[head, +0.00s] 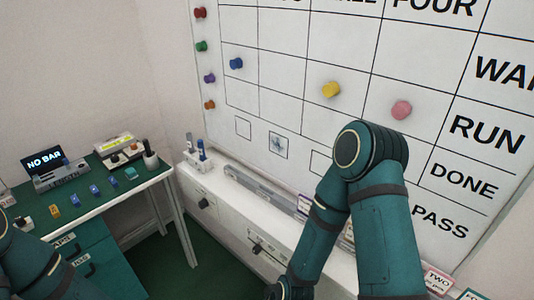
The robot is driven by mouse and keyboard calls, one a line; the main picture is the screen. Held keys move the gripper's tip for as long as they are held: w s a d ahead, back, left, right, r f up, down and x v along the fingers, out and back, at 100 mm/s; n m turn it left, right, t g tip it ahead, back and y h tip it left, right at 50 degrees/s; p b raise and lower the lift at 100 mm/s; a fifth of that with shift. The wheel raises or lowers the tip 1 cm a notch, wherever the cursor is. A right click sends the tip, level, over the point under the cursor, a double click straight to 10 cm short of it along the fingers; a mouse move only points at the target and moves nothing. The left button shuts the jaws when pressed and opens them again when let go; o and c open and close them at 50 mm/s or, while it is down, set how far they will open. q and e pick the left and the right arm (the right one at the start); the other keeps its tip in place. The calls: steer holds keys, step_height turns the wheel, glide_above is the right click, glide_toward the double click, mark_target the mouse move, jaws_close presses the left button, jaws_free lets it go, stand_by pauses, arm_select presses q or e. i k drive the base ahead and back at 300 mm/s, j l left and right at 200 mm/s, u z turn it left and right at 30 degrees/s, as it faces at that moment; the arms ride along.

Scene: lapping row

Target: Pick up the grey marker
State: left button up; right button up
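I cannot pick out a grey marker for certain. A small holder (199,163) with upright blue-and-white pens stands at the left end of the white ledge below the whiteboard. A grey pen tray (262,189) runs along the board's foot, its right part hidden behind my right arm. My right arm bends down in front of the board; its far end leaves the bottom edge of the picture, and its gripper fingers are not visible. My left arm shows only at the lower left corner, and its gripper is out of view.
A whiteboard (285,104) carries coloured magnets and a lettered grid. Green floor shows between.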

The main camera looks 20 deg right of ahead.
mark_target(189, 138)
steer(key=i+j+z, duration=0.15)
steer(key=i+j, duration=0.6)
steer(key=i, duration=0.1)
